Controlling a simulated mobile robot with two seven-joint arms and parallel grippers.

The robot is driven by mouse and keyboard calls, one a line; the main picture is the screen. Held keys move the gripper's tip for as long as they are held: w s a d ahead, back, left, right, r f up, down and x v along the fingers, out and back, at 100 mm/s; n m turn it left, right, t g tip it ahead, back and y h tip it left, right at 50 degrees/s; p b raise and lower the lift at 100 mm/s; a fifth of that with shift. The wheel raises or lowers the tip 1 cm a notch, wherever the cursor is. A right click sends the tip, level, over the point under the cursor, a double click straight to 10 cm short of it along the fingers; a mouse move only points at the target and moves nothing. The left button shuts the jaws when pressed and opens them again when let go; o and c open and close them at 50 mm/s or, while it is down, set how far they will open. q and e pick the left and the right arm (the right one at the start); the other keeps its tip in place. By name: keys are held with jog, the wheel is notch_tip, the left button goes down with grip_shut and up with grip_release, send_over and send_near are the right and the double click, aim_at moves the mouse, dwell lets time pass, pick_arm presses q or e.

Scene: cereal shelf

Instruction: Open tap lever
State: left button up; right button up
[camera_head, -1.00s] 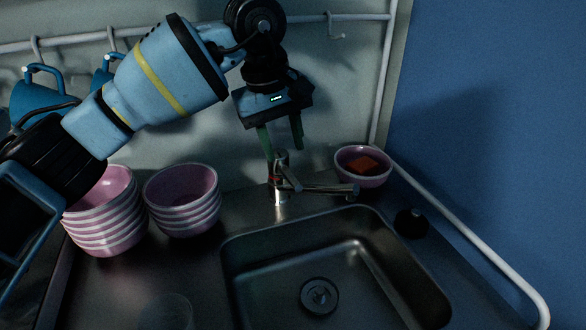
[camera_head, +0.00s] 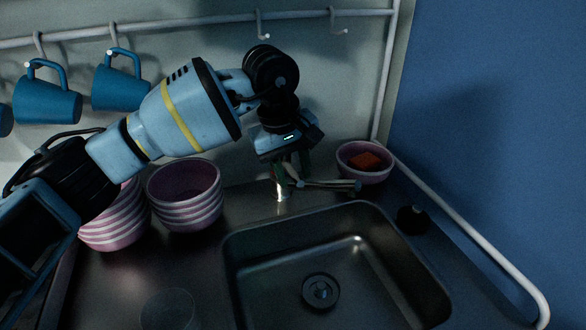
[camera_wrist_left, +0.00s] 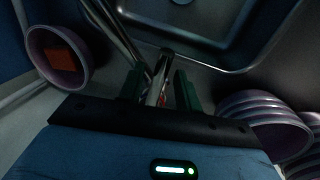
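The metal tap (camera_head: 281,192) stands at the back edge of the sink, with its spout (camera_head: 330,185) pointing right. My left gripper (camera_head: 292,170) is lowered over the top of the tap, pointing down. In the left wrist view, its two green fingers stand apart on either side of the tap lever (camera_wrist_left: 161,72), with gaps visible, so it is open around the lever. A small red mark shows on the tap between the fingers. In the head view the gripper hides most of the lever. My right gripper is in neither view.
The sink basin (camera_head: 265,268) lies in front of the tap. A pink bowl with an orange sponge (camera_head: 365,160) stands right of it. Stacked pink bowls (camera_head: 186,205) stand to the left. Blue mugs (camera_head: 46,103) hang from the wall rail. A clear glass (camera_head: 168,310) stands near the front.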

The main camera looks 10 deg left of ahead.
pick_arm(q)
grip_shut()
jog(key=shift+w+r+g+h+p, duration=0.1)
jog(key=shift+r+g+h+p, duration=0.2)
jog(key=shift+r, duration=0.15)
jog(key=shift+w+a+r+g+h, duration=0.25)
jog(key=shift+g+h, duration=0.05)
jog(key=shift+g, duration=0.2)
jog(key=shift+o, duration=0.9)
grip_release()
jog(key=shift+r, duration=0.1)
